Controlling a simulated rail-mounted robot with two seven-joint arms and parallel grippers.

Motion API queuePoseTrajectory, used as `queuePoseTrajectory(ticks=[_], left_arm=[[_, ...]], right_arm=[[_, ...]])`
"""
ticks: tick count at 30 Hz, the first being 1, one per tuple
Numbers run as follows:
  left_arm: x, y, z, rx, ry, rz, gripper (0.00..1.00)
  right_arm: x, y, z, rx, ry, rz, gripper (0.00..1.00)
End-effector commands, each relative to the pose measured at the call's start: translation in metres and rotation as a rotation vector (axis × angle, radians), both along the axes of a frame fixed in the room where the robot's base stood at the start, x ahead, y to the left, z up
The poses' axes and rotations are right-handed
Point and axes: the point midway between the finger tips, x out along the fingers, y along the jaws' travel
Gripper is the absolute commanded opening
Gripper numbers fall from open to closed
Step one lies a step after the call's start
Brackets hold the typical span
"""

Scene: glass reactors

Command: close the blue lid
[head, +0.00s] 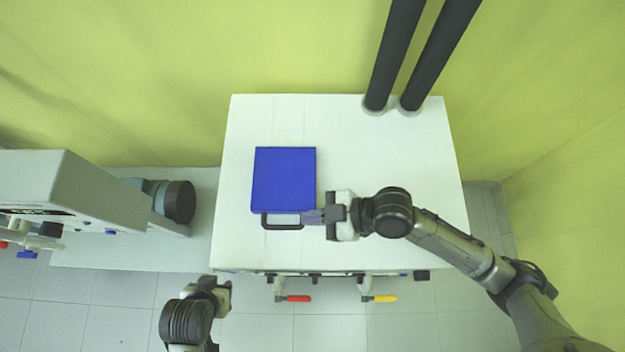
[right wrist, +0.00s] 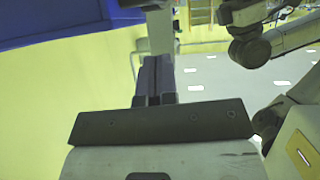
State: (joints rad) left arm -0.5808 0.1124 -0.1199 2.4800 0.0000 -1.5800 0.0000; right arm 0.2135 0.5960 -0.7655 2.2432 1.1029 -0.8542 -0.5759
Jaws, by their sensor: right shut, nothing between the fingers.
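The blue lid (head: 284,178) is a square panel on top of the white cabinet, with a black handle (head: 281,226) on its near edge. From above I cannot tell how far it is tilted. Part of it fills the upper left of the right wrist view (right wrist: 50,18). My right gripper (head: 308,216) is shut and empty, its fingertips by the lid's near right corner, just right of the handle. I cannot tell whether they touch. Its closed fingers show in the right wrist view (right wrist: 155,75). My left gripper (head: 222,294) is low in the head view, away from the lid; its fingers are unclear.
A grey machine (head: 90,195) stands left.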

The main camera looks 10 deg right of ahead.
Motion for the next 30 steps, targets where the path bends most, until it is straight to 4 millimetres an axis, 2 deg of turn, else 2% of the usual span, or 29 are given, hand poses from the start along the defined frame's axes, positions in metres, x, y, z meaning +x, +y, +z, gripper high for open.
queuePoseTrajectory(ticks=[7,11,22,30], left_arm=[[0.000,0.002,0.000,0.008,0.000,-0.005,0.43],[0.000,0.003,0.001,0.012,-0.001,-0.008,0.43],[0.000,0.003,0.000,0.011,-0.001,-0.008,0.43],[0.000,0.001,-0.004,0.002,-0.001,-0.001,0.43]], right_arm=[[0.000,0.000,0.000,0.000,0.001,0.000,0.00],[-0.001,-0.007,0.003,0.000,0.000,0.001,0.00],[-0.012,-0.056,0.024,-0.005,-0.001,0.011,0.00],[-0.017,-0.078,0.036,-0.002,0.000,0.019,0.00]])
